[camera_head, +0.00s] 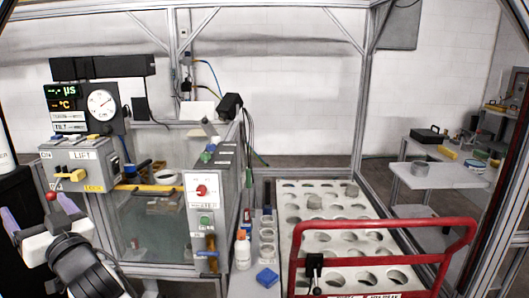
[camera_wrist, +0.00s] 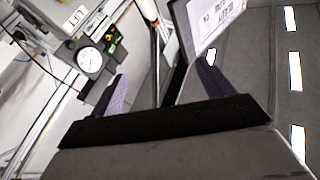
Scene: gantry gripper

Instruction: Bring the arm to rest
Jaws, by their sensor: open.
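My gripper (camera_head: 40,215) is at the far left of the head view, in front of the LIFT control box (camera_head: 78,165), with my arm coming up from the lower left edge. Its two purple fingers are spread wide apart. In the wrist view my gripper (camera_wrist: 163,90) also shows open, with no object held between the fingers. A red knob (camera_head: 50,197) shows just above the gripper in the head view; I cannot tell how far behind the fingers it is. Most of my arm is out of view.
A water tank (camera_head: 150,235) with a panel with a red knob (camera_head: 201,190) stands right of my gripper. A white perforated rack (camera_head: 335,240) with a red rail (camera_head: 460,235) is at the right. A white bottle (camera_head: 242,250) and blue block (camera_head: 267,277) sit between. Metal frame posts surround the station.

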